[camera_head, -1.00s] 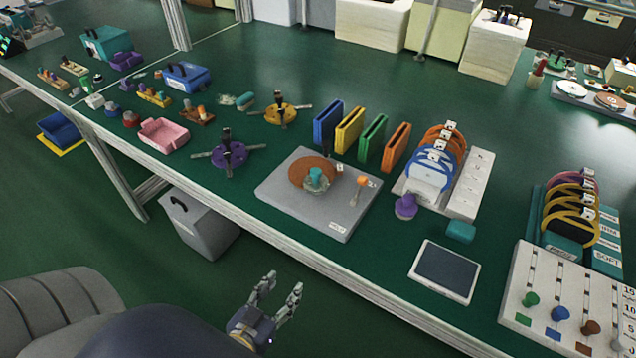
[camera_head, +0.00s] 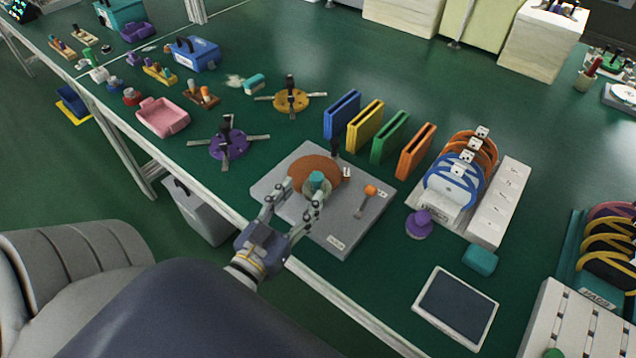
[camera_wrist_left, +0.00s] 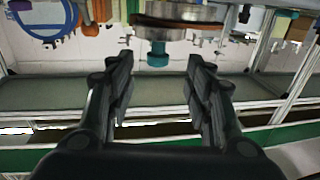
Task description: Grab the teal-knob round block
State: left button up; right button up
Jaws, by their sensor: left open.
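The round block with the teal knob (camera_head: 317,180) sits on the brown-orange disc (camera_head: 305,166) of a grey lapping plate (camera_head: 335,238) near the table's front edge. My left gripper (camera_head: 298,196) is open and empty at the plate's front side. Its fingers point toward the block, just short of it in the head view. In the left wrist view the teal knob (camera_wrist_left: 158,55) appears upside down, ahead of and between the two open fingers. My right gripper is not in view.
An orange-knobbed tool (camera_head: 370,191) lies on the plate's right part. A small black post (camera_head: 336,147) stands behind the disc. A purple fixture (camera_head: 229,145) is left; a purple knob (camera_head: 419,224) and tablet-like panel (camera_head: 455,307) are right.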

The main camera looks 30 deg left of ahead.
aim_at(314, 183)
pick_arm(q)
jog(key=shift+w, duration=0.6)
jog(key=shift+w+f, duration=0.1)
jog(key=shift+w, duration=0.35)
jog(key=w+b, duration=0.1)
jog(key=w, duration=0.3)
jog(key=shift+b, duration=0.35)
jog(key=shift+w+a, duration=0.1)
jog(key=shift+w, duration=0.35)
jog(key=shift+c, duration=0.3)
jog(key=c, duration=0.9)
grip_shut()
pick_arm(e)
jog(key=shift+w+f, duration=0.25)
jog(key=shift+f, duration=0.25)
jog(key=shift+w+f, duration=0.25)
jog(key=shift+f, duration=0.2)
